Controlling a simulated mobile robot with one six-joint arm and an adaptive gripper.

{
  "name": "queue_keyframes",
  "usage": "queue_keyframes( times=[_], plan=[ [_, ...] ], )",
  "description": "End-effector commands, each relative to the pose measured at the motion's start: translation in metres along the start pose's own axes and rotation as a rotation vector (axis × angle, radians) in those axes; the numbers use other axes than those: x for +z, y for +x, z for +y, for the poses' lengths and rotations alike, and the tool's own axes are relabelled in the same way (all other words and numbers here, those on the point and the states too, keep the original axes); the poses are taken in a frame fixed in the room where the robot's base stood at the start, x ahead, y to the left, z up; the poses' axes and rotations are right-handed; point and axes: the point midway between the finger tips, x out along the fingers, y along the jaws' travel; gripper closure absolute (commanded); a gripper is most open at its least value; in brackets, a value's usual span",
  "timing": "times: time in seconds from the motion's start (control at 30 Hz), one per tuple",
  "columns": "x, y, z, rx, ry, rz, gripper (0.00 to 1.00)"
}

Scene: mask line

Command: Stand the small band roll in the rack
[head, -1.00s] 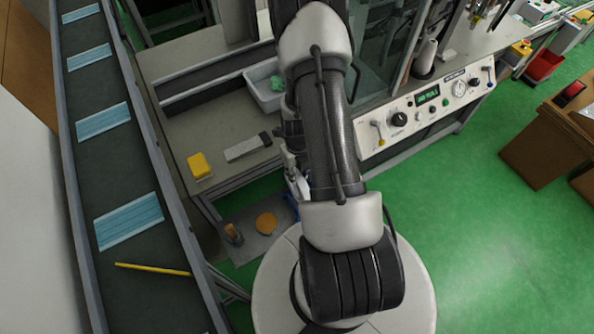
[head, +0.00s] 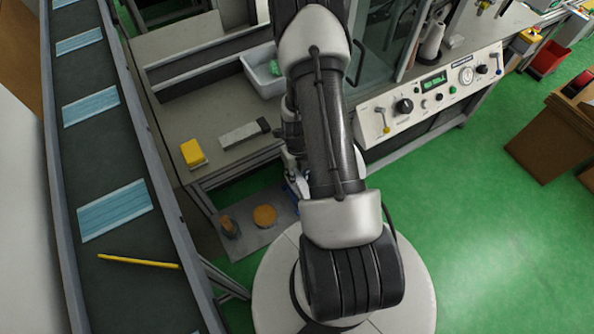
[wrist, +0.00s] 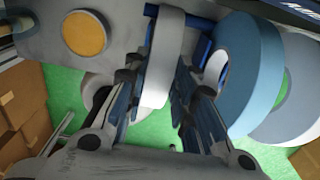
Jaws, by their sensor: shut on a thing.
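In the wrist view my gripper (wrist: 163,98) is shut on a white band roll (wrist: 162,50), which stands edge-on between the fingers. A blue rack (wrist: 204,46) shows just behind and to the right of the held roll. I cannot tell whether the roll touches it. Part of another white roll (wrist: 215,70) shows by the rack, and a large blue-grey roll (wrist: 252,70) stands to the right of the fingers.
A grey shelf (head: 262,237) bears an orange disc (head: 264,215) and a small brown item (head: 229,226). A yellow box (head: 193,153) sits on the bench above. A conveyor (head: 125,170) with blue masks runs along the left.

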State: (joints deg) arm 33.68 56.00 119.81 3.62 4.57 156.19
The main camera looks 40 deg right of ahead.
Motion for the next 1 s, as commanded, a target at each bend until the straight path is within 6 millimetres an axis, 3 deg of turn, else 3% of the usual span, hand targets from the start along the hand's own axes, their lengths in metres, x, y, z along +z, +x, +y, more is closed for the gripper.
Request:
queue_keyframes(
  times=[0.4, 0.43, 0.77, 1.0],
  plan=[
    [0.0005, 0.0069, -0.0003, -0.001, 0.000, -0.001, 1.00],
    [0.0005, 0.0069, -0.0004, -0.001, 0.001, -0.001, 0.75],
    [0.0004, 0.0069, -0.0003, -0.001, 0.001, -0.001, 0.53],
    [0.0004, 0.0070, -0.0003, -0.001, 0.001, -0.001, 0.52]
  ],
)
